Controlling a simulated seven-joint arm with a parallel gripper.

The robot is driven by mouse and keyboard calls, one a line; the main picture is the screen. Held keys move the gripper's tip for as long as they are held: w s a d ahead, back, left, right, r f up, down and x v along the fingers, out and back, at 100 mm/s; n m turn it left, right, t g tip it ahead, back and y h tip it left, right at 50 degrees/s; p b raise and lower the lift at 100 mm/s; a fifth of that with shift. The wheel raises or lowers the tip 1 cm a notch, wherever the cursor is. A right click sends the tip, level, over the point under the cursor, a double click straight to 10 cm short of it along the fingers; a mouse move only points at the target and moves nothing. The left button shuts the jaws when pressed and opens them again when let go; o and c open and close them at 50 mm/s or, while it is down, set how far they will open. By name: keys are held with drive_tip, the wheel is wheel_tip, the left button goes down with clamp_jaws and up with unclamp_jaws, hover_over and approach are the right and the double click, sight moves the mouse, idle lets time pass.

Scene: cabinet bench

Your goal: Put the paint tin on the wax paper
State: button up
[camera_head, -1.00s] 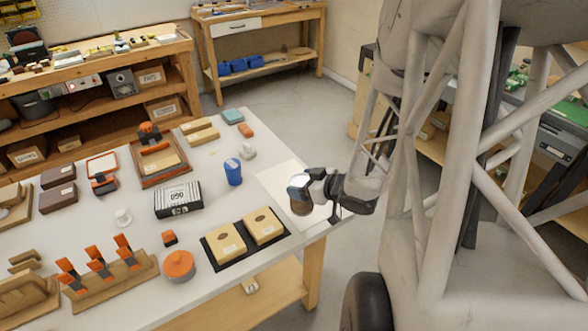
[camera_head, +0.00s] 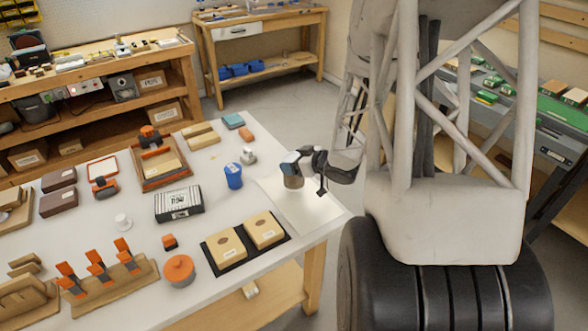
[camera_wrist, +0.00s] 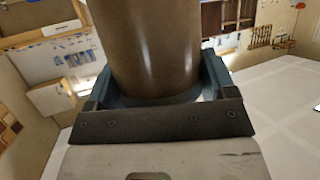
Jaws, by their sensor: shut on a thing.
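My gripper (camera_head: 294,168) is shut on a brown cylinder, which I take to be the paint tin (camera_head: 293,182). In the wrist view the brown side of the tin (camera_wrist: 155,50) fills the space between the fingers. The wax paper (camera_head: 312,213) is a pale sheet lying flat at the right end of the white table. The tin is over the paper's far left part in the head view. I cannot tell whether its base touches the paper. The gripper hides the tin's upper part.
A blue cup (camera_head: 233,176) and a small grey-white object (camera_head: 249,156) stand just left of the paper. A black tray (camera_head: 246,243) with two tan boxes lies in front of it. The front part of the paper is bare.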

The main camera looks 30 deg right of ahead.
drive_tip(key=shift+w, duration=0.2)
drive_tip(key=shift+f, duration=1.75)
drive_tip(key=shift+f, duration=0.15)
drive_tip(key=o, duration=1.1)
drive_tip(key=shift+v, duration=0.8)
drive_tip(key=shift+r+v, duration=0.2)
drive_tip(key=shift+v, duration=5.15)
